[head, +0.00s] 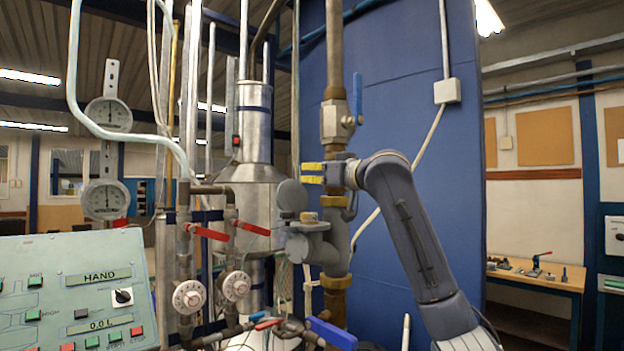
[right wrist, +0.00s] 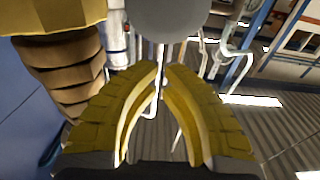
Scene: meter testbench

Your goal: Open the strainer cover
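The strainer is a grey casting (head: 318,243) on the vertical pipe, with a brass nut (head: 309,216) on top. A round grey disc (head: 292,195) stands upright just above and left of the nut; it looks like the cover. My right gripper (head: 311,173) points left in front of the pipe, above the disc. Its yellow fingers are close together with a narrow gap and nothing between them. In the right wrist view a grey round part (right wrist: 168,14) lies just beyond the fingertips (right wrist: 162,66), apart from them. My left gripper is not in view.
A valve with a blue handle (head: 357,95) sits on the pipe above my gripper. Red-handled valves (head: 207,232) and dials (head: 189,296) stand left of the strainer. A control panel (head: 75,290) is at lower left. A blue wall panel (head: 425,130) is behind.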

